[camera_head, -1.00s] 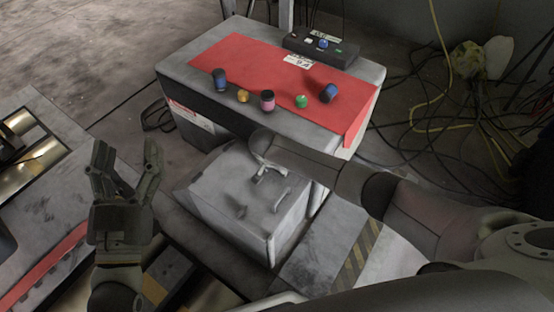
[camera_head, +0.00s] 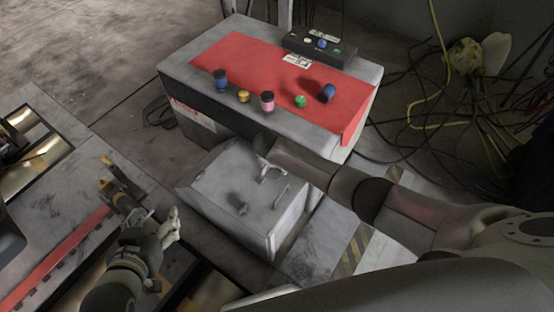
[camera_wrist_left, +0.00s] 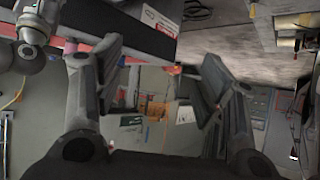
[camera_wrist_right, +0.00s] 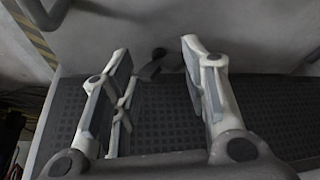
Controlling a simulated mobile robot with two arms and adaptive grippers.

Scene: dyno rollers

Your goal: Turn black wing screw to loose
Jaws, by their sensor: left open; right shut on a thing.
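A small dark piece, which looks like the black wing screw (camera_head: 240,208), is on top of the grey box (camera_head: 215,178). In the right wrist view a dark knob with a grey wing-like part, probably the same screw (camera_wrist_right: 157,55), shows between and beyond the fingertips. My right gripper (camera_head: 265,172) is over the box's back part; its fingers (camera_wrist_right: 155,50) are partly closed, and I cannot make out what they grip. My left gripper (camera_head: 153,214) is open and empty, left of the box; its spread fingers show in the left wrist view (camera_wrist_left: 157,65).
A curved handle (camera_head: 281,197) stands on the box near my right gripper. Behind is a grey table with a red mat (camera_head: 250,68), several coloured cylinders and a black button box (camera_head: 320,46). A bench (camera_head: 80,195) lies at the left; cables (camera_head: 465,115) lie at the right.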

